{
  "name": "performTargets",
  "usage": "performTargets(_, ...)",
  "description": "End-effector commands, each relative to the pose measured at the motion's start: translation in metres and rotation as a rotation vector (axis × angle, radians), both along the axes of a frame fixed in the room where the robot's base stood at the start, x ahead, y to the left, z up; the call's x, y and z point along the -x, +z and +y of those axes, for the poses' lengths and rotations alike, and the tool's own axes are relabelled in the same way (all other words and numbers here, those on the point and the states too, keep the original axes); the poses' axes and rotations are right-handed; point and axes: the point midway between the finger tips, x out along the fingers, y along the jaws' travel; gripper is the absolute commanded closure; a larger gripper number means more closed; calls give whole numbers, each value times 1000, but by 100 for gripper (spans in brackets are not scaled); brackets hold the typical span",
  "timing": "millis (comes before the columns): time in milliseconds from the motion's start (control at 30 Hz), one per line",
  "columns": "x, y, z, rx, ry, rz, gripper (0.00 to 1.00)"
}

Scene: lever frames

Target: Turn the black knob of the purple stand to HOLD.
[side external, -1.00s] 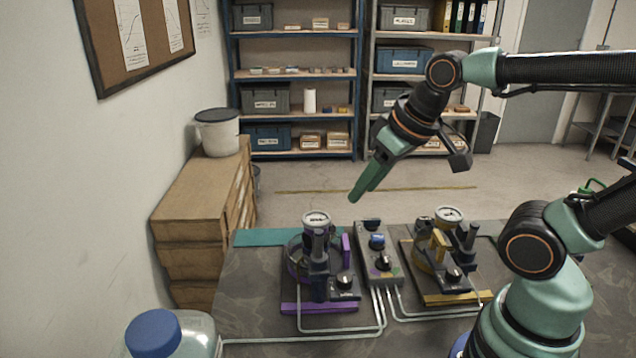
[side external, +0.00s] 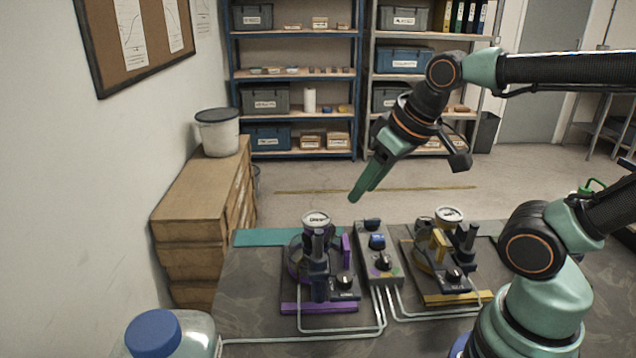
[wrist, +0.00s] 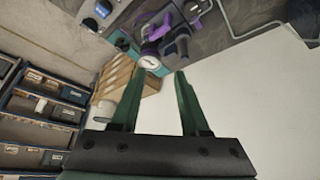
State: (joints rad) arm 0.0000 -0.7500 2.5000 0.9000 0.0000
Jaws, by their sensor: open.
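The purple stand (side external: 318,307) is on the dark table, left of the middle. Its black knob (side external: 344,281) sits on a small dark block at the stand's front right; its setting is too small to read. A round white gauge (side external: 316,218) tops the stand. My gripper (side external: 356,197) is open and empty, in the air above and behind the stand, apart from it. In the wrist view my two green fingers (wrist: 157,80) are spread, with the purple stand (wrist: 190,18) beyond their tips at the top. The knob cannot be made out there.
A grey control box (side external: 378,262) with knobs stands right of the purple stand. A yellow stand (side external: 460,298) is further right. Pale tubes (side external: 300,338) run along the table front. A blue-capped bottle (side external: 154,333) is at the front left. The air around my gripper is clear.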

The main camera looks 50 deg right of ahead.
Motion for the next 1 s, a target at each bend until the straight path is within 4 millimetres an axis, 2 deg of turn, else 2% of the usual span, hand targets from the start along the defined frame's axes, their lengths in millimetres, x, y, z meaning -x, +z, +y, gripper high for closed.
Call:
performTargets(433,0,0,0,0,0,0,55)
performTargets(467,0,0,0,0,0,0,52)
performTargets(567,0,-1,1,7,18,12,52)
performTargets(667,-1,-5,8,36,97,70,52)
performTargets(1000,-1,-28,42,172,627,393,52)
